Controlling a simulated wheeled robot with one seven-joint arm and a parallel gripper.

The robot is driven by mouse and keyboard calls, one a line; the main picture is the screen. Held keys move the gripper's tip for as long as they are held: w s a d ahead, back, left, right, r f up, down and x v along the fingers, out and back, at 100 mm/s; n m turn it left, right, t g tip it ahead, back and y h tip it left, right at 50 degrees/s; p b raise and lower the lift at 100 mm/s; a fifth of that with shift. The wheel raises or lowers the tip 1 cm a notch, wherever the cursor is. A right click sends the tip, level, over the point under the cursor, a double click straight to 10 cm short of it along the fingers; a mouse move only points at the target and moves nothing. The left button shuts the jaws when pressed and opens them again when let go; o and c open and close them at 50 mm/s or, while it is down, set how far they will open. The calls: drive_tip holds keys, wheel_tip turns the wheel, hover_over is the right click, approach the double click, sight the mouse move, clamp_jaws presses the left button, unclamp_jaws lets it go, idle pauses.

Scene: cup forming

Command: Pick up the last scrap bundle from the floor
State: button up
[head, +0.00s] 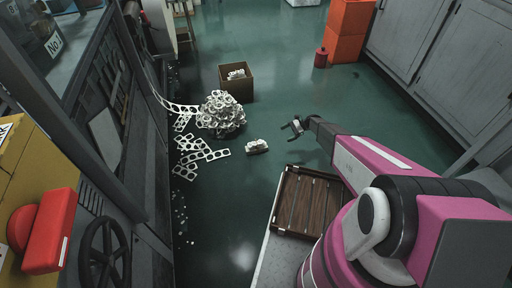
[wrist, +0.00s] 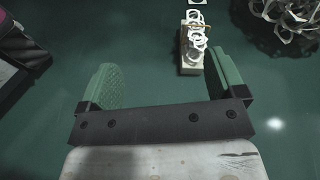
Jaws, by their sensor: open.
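A small scrap bundle (head: 257,146) lies on the green floor in the head view, a pale block with white ring-like scrap on it. In the wrist view the bundle (wrist: 192,58) is ahead of the jaws, nearer the right finger than the left. My gripper (head: 292,127) is open and empty, to the right of the bundle in the head view. In the wrist view my gripper (wrist: 166,83) shows two green-padded fingers spread wide, with no contact on the bundle visible.
A large scrap heap (head: 221,114) and flat scrap strips (head: 197,151) lie left of the bundle. A cardboard box (head: 237,86) holding white scrap stands behind. A wooden tray (head: 301,204) sits near my arm.

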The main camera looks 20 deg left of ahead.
sight(262, 142)
drive_tip(key=w+a+f+y, duration=0.1)
drive_tip(key=f, duration=0.2)
drive_tip(key=w+a+f+m+y, duration=0.1)
drive_tip(key=w+a+f, duration=0.1)
drive_tip(key=f, duration=0.2)
drive_tip(key=w+a+f+m+g+y, duration=0.1)
drive_tip(key=a+f, duration=0.1)
drive_tip(key=f, duration=0.2)
drive_tip(key=shift+w+a+f, duration=0.15)
drive_tip(key=shift+a+f, duration=0.1)
drive_tip(key=shift+a+f+m, duration=0.2)
drive_tip(key=shift+a+m, duration=0.05)
drive_tip(key=shift+m, duration=0.05)
drive_tip(key=x, duration=0.5)
drive_tip(key=shift+s+a+r, duration=0.1)
drive_tip(key=shift+s+r, duration=0.1)
drive_tip(key=shift+s, duration=0.05)
drive_tip(key=shift+w+x, duration=0.15)
drive_tip(key=shift+x, duration=1.25)
drive_tip(key=shift+w+x, duration=0.15)
drive_tip(key=shift+x, duration=1.2)
drive_tip(key=shift+a+r, duration=0.15)
drive_tip(key=shift+a, duration=0.05)
drive_tip(key=c, duration=1.1)
